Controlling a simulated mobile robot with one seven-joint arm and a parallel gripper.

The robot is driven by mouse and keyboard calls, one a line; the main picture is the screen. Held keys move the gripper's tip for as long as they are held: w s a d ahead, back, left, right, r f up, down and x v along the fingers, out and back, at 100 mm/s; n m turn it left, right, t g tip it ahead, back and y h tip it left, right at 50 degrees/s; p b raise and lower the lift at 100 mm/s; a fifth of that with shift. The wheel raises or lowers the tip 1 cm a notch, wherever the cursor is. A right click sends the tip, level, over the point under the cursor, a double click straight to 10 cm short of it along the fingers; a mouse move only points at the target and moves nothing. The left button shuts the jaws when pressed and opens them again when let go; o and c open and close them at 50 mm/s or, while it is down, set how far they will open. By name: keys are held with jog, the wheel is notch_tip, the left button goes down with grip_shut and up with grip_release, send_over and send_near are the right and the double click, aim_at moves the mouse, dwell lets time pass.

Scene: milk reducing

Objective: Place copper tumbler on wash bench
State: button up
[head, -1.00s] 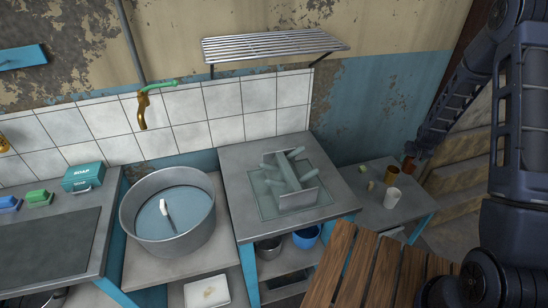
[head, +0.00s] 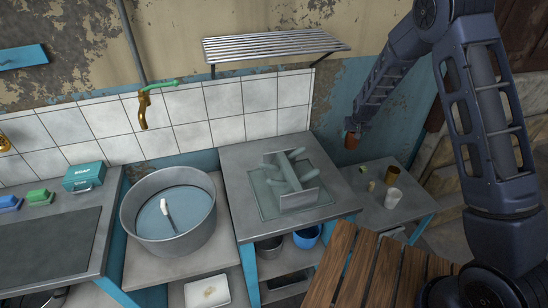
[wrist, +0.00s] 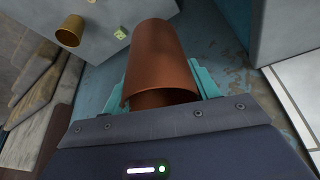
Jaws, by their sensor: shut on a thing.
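Grey work surfaces stand to the left: one (head: 235,155) bears a draining tray with a rack, a lower one (head: 140,268) bears a round metal tub (head: 140,225), and one at far left (head: 85,225) bears soap things. The frames do not label which is the wash bench.
A white cup (head: 392,198), a brass cup (head: 391,175) and small pale pieces stand on the side table. A wire shelf (head: 275,46) and a tap (head: 145,105) jut from the wall. A wooden slatted top (head: 365,270) is in front. The right bench's front strip is bare.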

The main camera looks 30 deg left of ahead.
jog(key=s+a+r+n+y, duration=0.15)
jog(key=s+a+r, duration=0.35)
jog(key=s+a, duration=0.8)
jog(key=s+a+r+n, duration=0.3)
jog(key=s+a+r, duration=0.2)
jog(key=s+a, duration=0.8)
jog(key=shift+m+g, duration=0.25)
jog(key=shift+g, duration=0.15)
jog(key=x, duration=1)
jog(key=shift+w+a+f, duration=0.1)
jog(key=shift+w+a, duration=0.1)
jog(key=shift+a, duration=0.05)
jog(key=o, duration=0.6)
jog(key=shift+f, duration=0.15)
jog(key=shift+c, duration=0.2)
jog(key=o, duration=0.4)
jog(key=shift+o, duration=0.2)
jog(key=v, duration=1.2)
jog(key=shift+a, duration=0.1)
